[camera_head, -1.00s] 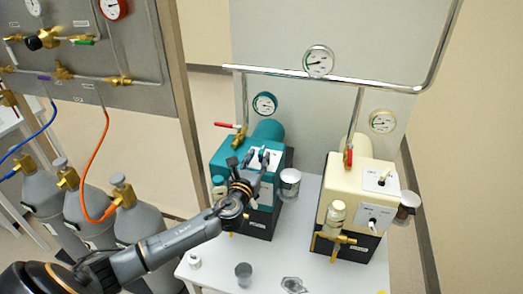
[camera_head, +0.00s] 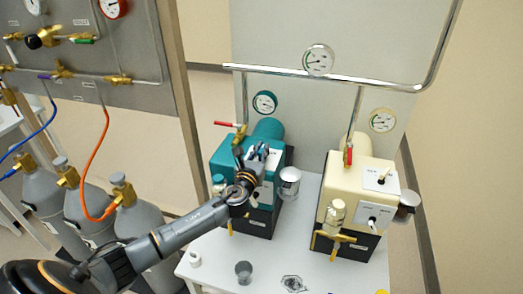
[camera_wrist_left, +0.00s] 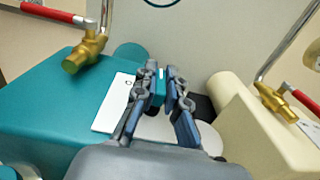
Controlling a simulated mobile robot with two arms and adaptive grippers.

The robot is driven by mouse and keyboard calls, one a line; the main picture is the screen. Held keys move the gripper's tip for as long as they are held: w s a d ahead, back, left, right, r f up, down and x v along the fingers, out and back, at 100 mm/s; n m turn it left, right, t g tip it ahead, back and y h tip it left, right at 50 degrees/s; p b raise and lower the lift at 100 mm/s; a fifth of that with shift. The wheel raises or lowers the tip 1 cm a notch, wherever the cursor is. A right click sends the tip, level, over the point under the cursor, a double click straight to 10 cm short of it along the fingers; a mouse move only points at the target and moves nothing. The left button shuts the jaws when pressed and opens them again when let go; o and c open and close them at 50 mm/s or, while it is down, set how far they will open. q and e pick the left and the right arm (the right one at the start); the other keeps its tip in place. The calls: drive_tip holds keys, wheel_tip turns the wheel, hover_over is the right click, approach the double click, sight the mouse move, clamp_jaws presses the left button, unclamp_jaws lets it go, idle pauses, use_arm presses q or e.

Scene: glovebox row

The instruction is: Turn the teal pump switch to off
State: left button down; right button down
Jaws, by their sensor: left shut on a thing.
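The teal pump (camera_head: 228,157) stands on the white table at the middle of the head view, with a white switch plate on its top. It also shows in the wrist view (camera_wrist_left: 50,100). My left gripper (camera_head: 259,154) is over this plate (camera_wrist_left: 110,108). My right gripper is not in view.
A cream pump (camera_head: 337,187) stands to the right. A clear jar (camera_head: 289,180) sits between the pumps. A grey cup (camera_head: 243,271) is at the table's front. Grey gas cylinders (camera_head: 90,215) stand at the left.

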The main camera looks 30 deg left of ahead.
use_arm(q)
drive_tip(key=shift+r+n+g+y+p, duration=0.1)
drive_tip(key=shift+n+g+y+p, duration=0.2)
drive_tip(key=shift+n+y+p, duration=0.45)
drive_tip(key=shift+d+n+g+y, duration=0.1)
drive_tip(key=shift+n+g+y, duration=0.4)
drive_tip(key=shift+y, duration=0.65)
drive_tip(key=shift+n+g+y, duration=1.4)
drive_tip(key=shift+n+y, duration=0.35)
drive_tip(key=shift+y, duration=0.75)
drive_tip(key=c, duration=1.4)
unclamp_jaws()
